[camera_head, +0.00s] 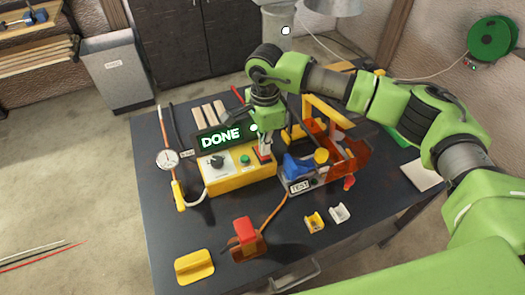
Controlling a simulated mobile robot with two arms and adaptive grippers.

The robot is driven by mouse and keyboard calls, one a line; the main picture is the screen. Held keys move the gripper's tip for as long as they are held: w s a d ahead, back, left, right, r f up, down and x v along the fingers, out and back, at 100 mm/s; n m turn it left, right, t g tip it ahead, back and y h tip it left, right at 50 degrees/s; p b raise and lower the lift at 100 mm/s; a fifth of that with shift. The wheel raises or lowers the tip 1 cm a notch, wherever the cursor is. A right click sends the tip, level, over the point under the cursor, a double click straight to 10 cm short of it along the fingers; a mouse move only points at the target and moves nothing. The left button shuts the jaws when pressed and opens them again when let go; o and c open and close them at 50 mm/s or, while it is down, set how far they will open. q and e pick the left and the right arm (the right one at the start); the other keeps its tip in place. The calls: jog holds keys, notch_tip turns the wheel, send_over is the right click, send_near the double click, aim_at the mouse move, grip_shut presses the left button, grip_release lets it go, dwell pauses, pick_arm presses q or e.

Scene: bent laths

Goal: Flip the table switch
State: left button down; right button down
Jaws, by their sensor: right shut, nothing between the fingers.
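A yellow switch box (238,176) stands on the dark table (165,235), with a black knob (217,161), a green button (245,158) and a red switch (264,153) on its grey top panel. A display (222,136) behind the panel reads "DONE" in lit green letters. My right gripper (267,143) reaches down from above and is shut and empty, its tips at or just above the red switch. I cannot tell whether they touch, and the gripper partly hides the switch. My left gripper is not in view.
An orange and yellow fixture (345,150) with a box marked "TEST" (302,184) stands close right of the switch box. A round gauge (167,159) is at the left. A red-topped clamp (245,232) and a yellow block (194,266) are near the front edge.

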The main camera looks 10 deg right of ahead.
jog(key=shift+f+b, duration=0.8)
jog(key=shift+f, duration=0.1)
jog(key=shift+r, duration=0.1)
jog(key=shift+r+p, duration=1.4)
jog(key=shift+r, duration=2.1)
jog(key=shift+s+f, duration=0.1)
jog(key=shift+f, duration=0.05)
